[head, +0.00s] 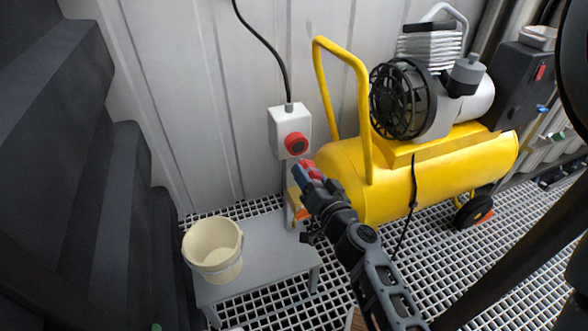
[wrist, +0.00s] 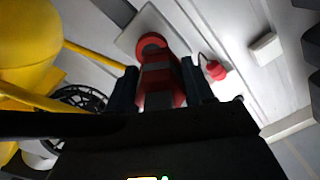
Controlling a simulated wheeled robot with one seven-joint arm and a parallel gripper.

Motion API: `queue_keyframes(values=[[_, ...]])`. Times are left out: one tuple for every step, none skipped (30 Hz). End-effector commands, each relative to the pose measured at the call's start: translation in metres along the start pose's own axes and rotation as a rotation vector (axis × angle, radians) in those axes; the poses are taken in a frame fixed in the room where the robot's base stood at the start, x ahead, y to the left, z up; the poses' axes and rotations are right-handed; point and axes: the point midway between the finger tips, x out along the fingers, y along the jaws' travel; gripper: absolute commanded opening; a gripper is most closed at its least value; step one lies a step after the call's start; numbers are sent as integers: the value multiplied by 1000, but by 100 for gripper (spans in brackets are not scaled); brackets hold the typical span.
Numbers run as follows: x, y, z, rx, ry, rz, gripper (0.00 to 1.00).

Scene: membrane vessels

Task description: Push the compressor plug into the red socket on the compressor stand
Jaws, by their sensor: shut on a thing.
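The red socket (head: 296,144) is a round red ring on the front of a white box (head: 280,120) against the ribbed wall. In the wrist view the red socket (wrist: 152,43) shows just beyond the held plug. My gripper (head: 315,188) is shut on the compressor plug (head: 306,171), which is red with a grey-blue part. The plug is below and slightly right of the socket in the head view. In the wrist view the plug (wrist: 160,82) sits between the two dark fingers of my gripper (wrist: 160,92), pointing toward the socket. I cannot tell whether they touch.
The yellow compressor (head: 440,170) stands right of the socket, its handle (head: 364,110) rising beside the box. A grey bench (head: 265,255) below carries a cream bucket (head: 213,250). A black cable (head: 268,45) runs down to the box. A red hanging item (wrist: 215,70) shows in the wrist view.

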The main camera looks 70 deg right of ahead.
Motion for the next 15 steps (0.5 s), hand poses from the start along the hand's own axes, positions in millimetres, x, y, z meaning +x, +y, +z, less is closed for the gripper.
queue_keyframes(values=[[-2, 7, -6, -26, 11, 16, 3], [-2, 11, -9, -38, 17, 24, 3], [-3, 14, -12, -50, 21, 32, 3], [-2, 15, -13, -56, 24, 35, 3], [-2, 16, -14, -60, 25, 37, 3], [0, 16, -15, -63, 26, 38, 3], [2, 16, -15, -63, 26, 38, 3], [3, 16, -15, -63, 26, 37, 3], [6, 16, -16, -62, 26, 37, 3], [8, 16, -16, -61, 26, 37, 3], [11, 16, -16, -60, 26, 37, 3], [14, 15, -16, -60, 26, 36, 3], [17, 15, -16, -60, 26, 36, 3], [20, 15, -16, -61, 25, 36, 3], [24, 15, -16, -61, 25, 35, 3]])
